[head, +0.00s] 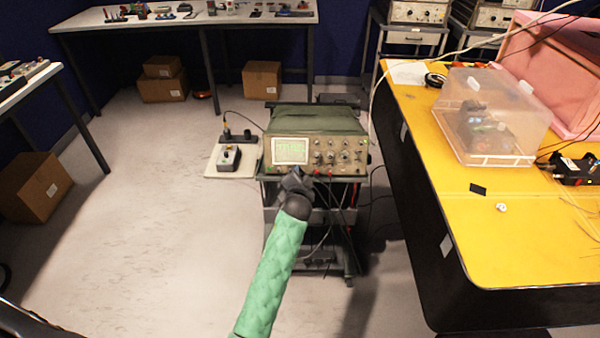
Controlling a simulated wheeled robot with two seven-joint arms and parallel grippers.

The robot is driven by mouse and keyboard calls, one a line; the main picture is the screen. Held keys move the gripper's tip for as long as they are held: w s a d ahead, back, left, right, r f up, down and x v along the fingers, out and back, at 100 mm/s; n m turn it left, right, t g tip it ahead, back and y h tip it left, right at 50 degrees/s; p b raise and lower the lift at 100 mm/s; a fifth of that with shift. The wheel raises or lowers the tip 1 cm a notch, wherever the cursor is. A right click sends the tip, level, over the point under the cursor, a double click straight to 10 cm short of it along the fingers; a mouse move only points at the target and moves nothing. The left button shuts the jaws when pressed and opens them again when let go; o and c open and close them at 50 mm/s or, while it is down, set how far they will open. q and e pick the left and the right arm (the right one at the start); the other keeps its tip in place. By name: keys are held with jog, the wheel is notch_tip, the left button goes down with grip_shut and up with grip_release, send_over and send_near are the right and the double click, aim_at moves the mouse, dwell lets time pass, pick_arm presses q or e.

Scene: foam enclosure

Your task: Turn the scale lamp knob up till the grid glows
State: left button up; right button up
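An oscilloscope (350,168) with a green cover on top stands on a dark cart, its front panel facing me. Its screen (290,151) is at the panel's left and looks pale, with a greenish pattern too small to read as a glowing grid. Several small knobs (345,156) sit right of the screen; I cannot tell which is the scale lamp knob. My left gripper (296,174), on a green-sleeved arm, is at the panel's lower edge, below the screen. Its dark fingers are too small to show whether they are open or touching. My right gripper is out of view.
A white board (213,166) with a small control box (229,157) juts out left of the oscilloscope. Cables hang below the panel. A yellow-topped table (450,205) with a clear plastic box (530,125) stands close on the right. The floor at left is open.

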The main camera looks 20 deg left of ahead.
pick_arm(q)
jog(key=shift+w+a+f, duration=0.15)
jog(key=shift+w+f, duration=0.05)
jog(key=shift+w, duration=0.35)
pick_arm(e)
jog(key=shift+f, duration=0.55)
pick_arm(q)
grip_shut()
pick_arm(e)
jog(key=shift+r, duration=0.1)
pick_arm(q)
jog(key=shift+r, duration=0.1)
